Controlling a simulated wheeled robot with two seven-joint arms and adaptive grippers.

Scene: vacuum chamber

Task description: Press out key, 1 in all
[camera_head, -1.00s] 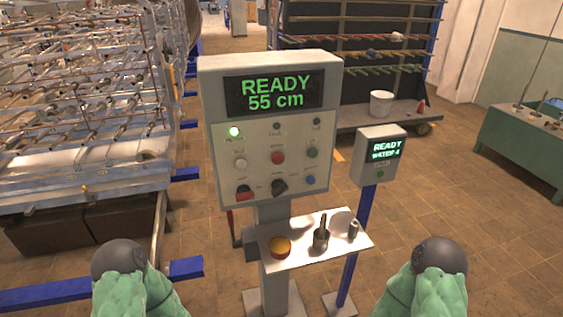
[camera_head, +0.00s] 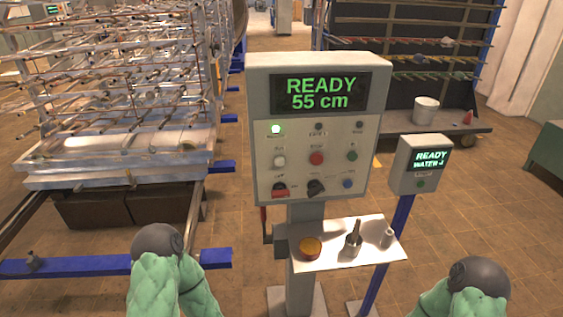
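The control panel (camera_head: 262,176) is a grey box on a post, in the middle of the head view. Its screen (camera_head: 321,94) reads "READY 55 cm" in green. The labels are too small to read surely, so I cannot tell which is the out key. Only my green-sleeved arms show at the bottom left and right. Neither gripper shows.
A shelf (camera_head: 352,257) below the panel holds an orange round button (camera_head: 311,248) and metal pieces. A smaller box (camera_head: 413,180) on a blue post reads "READY" at the right. A large metal rack (camera_head: 110,160) stands at the left.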

